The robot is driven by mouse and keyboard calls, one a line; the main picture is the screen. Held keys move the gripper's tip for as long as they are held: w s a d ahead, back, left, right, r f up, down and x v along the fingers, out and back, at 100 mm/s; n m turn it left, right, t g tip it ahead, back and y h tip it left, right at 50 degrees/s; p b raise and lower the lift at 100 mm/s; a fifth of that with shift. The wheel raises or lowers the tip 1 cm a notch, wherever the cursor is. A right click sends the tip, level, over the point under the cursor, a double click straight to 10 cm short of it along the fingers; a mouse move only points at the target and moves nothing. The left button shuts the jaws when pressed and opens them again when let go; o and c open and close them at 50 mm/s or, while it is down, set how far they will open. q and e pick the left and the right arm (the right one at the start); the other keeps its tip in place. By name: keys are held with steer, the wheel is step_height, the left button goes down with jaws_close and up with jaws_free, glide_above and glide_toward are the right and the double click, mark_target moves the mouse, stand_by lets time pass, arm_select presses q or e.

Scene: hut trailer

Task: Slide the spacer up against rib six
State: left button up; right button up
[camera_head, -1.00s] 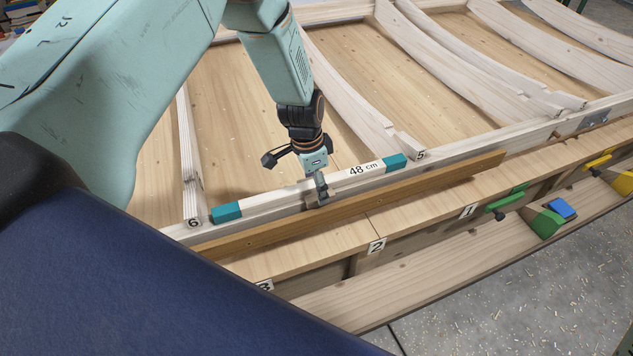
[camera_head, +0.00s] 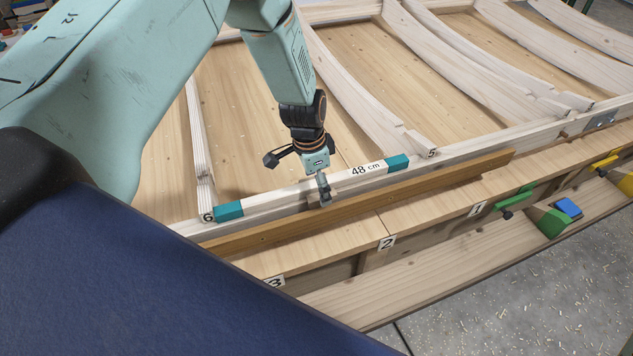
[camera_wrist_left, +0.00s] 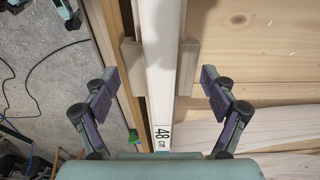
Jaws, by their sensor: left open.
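The spacer (camera_head: 275,199) is a long white bar with teal ends, marked "48 cm". It lies along the front rail. Its left teal end appears to meet the foot of rib six (camera_head: 199,160), at the label 6; I see no clear gap. A gap shows between its right end and rib five (camera_head: 365,95). My left gripper (camera_head: 323,189) is over the middle of the spacer. In the left wrist view its open fingers (camera_wrist_left: 163,100) stand on either side of the spacer (camera_wrist_left: 163,45), apart from it. Rib six is not identifiable there. My right gripper is not in view.
A brown wooden strip (camera_head: 375,205) runs along the front of the spacer. A ledge (camera_head: 430,221) with number labels lies before it, with a green clamp (camera_head: 513,200) and a yellow clamp (camera_head: 606,163) at right. More curved ribs stand at the back right.

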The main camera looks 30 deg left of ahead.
mark_target(312, 184)
arm_select(q)
steer(key=shift+o, duration=0.8)
steer(key=shift+w, duration=0.1)
step_height(312, 184, up, 12)
steer(key=s+a, duration=0.1)
steer(key=shift+f, duration=0.2)
steer(key=f, duration=0.7)
steer(key=w+d+f, duration=0.1)
steer(key=f, duration=0.3)
steer(key=shift+f, duration=0.35)
steer(key=shift+r, duration=0.1)
